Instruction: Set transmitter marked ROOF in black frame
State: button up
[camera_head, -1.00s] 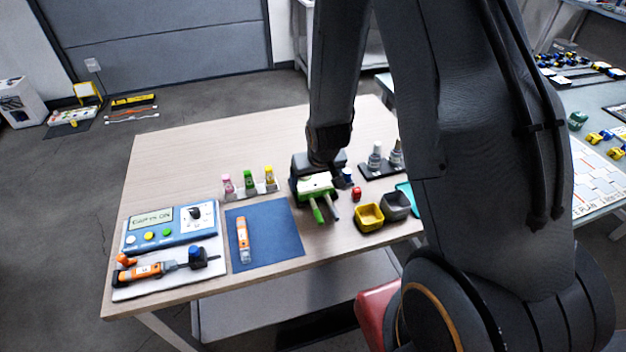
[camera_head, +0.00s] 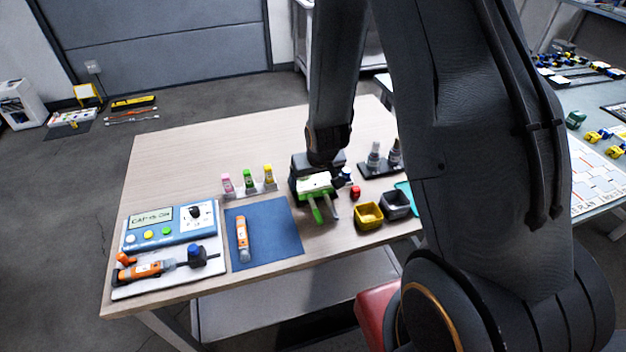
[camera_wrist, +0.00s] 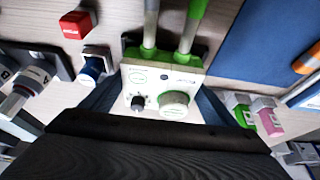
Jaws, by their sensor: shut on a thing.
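My gripper (camera_head: 317,172) points down over the right middle of the table and is shut on a white and green transmitter box (camera_head: 314,184).
A red block (camera_head: 355,192) and yellow (camera_head: 368,216) and grey (camera_head: 396,205) bins are to the right. Pink, green and yellow capped bottles (camera_head: 248,181) stand left. A blue mat (camera_head: 283,236) holds an orange tube (camera_head: 242,238). A blue control box (camera_head: 170,224) is far left.

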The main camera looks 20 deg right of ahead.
jog(key=shift+s+f, duration=0.3)
jog(key=shift+f, duration=0.2)
jog(key=o, duration=1.2)
jog(key=shift+c, duration=1)
jog(key=shift+o, duration=0.2)
jog(key=shift+w+r+p, duration=0.2)
jog(key=shift+r+p, duration=0.4)
jog(key=shift+w+r+p, duration=0.1)
jog(key=shift+r+p, duration=0.45)
jog(key=shift+r, duration=0.25)
jog(key=shift+r+p, duration=1.65)
jog(key=shift+r, duration=0.6)
jog(key=shift+r, duration=0.1)
